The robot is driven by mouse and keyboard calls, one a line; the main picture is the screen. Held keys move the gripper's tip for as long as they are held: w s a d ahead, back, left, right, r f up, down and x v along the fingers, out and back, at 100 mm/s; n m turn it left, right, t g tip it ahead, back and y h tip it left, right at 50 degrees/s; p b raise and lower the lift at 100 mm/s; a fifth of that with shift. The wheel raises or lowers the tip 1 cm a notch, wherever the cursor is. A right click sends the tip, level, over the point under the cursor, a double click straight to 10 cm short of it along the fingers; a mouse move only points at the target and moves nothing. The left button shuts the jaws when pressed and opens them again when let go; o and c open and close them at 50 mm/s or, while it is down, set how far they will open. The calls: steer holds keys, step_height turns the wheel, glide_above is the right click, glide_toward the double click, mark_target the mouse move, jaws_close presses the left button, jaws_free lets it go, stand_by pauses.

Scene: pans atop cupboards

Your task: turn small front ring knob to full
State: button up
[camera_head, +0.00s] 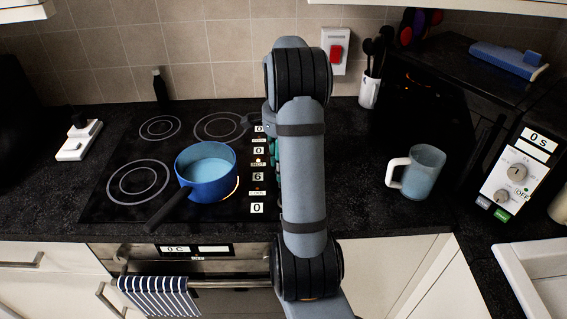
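The blue pan (207,172) stands on the front right of the black hob (110,208), its dark handle pointing to the front left. An orange glow shows at the pan's right edge, and the ring under it is hidden. A column of displays runs along the hob's right side: the top one (258,129) and the bottom one (257,208) read 0, and the third one (257,176) reads 6. The ring knobs are not clearly visible; my arm stands in front of that strip. My gripper is mostly hidden behind my arm, so its fingers cannot be made out.
A jug (424,172) with a white handle stands on the worktop right of my arm. A white utensil cup (369,92) and a red wall switch (336,54) are behind. A striped towel (160,296) hangs on the oven rail. The front left ring (138,182) is bare.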

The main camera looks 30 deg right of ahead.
steer(key=shift+d+r, duration=0.15)
steer(key=shift+w+r, duration=0.1)
steer(key=shift+r, duration=0.25)
step_height(320, 180, up, 11)
steer(key=shift+r, duration=0.1)
stand_by(0.6)
step_height(320, 180, down, 12)
steer(key=shift+f, duration=0.1)
stand_by(0.4)
